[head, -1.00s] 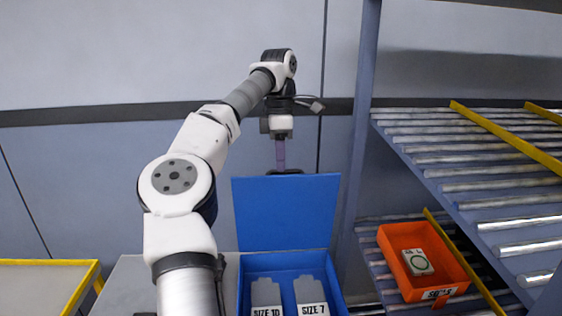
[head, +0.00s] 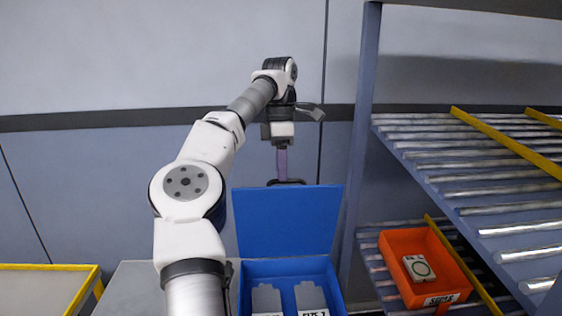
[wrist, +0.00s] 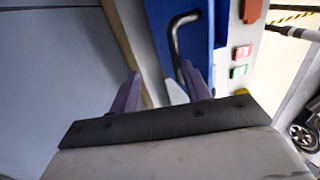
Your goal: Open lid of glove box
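The glove box (head: 285,267) is blue and stands low in the middle of the head view. Its blue lid (head: 287,222) stands raised at the back, and gloves (head: 267,298) with size labels show inside. A dark handle (head: 287,182) shows at the lid's top edge. In the wrist view the lid (wrist: 203,35) is at the top with its bent handle (wrist: 175,38). My gripper (head: 282,172) is at the lid's top edge, beside the handle. In the wrist view its two purple fingers (wrist: 161,82) are apart, with nothing held between them; contact with the handle cannot be told.
A roller rack (head: 470,150) with yellow rails fills the right side, and its blue post (head: 358,130) stands close right of my gripper. An orange bin (head: 452,285) holding a pale box sits on the lower rollers. A yellow-edged table (head: 40,285) is at left.

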